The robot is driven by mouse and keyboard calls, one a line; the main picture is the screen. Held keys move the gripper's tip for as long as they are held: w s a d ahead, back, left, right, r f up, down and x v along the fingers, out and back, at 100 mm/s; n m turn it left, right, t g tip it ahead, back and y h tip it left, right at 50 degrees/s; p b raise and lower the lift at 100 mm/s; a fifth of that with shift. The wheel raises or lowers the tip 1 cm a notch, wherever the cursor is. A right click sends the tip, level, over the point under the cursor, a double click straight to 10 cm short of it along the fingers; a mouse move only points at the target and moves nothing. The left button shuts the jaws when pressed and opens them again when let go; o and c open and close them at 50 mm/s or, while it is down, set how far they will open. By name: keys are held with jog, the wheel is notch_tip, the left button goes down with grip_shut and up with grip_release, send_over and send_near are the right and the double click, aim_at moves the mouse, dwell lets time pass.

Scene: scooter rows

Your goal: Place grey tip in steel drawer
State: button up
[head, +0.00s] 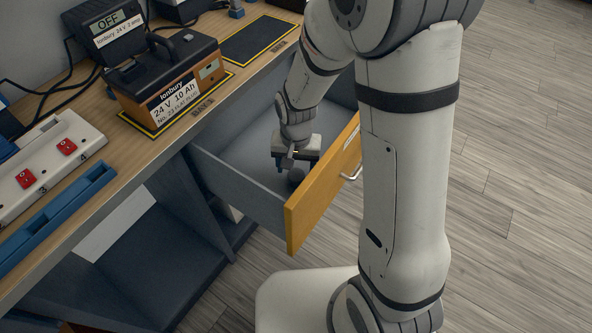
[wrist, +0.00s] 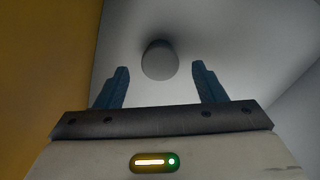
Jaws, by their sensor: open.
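The steel drawer (head: 240,184) is pulled out below the bench, with a grey inside and an orange-yellow front. The grey tip (head: 296,175) is a small round grey piece low inside the drawer, near its front. My gripper (head: 287,166) points down into the drawer, just above the tip. In the wrist view my gripper (wrist: 160,78) is open, its two blue fingers apart. The grey tip (wrist: 160,60) shows beyond and between the fingertips, touching neither finger. It appears to rest on the drawer floor.
An orange battery (head: 170,85) sits on a yellow-edged bay on the bench (head: 215,100). A bare dark bay (head: 258,39) lies beyond it. A white socket strip (head: 50,160) and a blue tray (head: 60,215) are at left. The drawer walls stand close around my gripper.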

aim_at(296, 175)
notch_tip(296, 175, up, 8)
jog(key=p, duration=0.1)
jog(key=shift+f+p, duration=0.2)
jog(key=shift+p, duration=0.2)
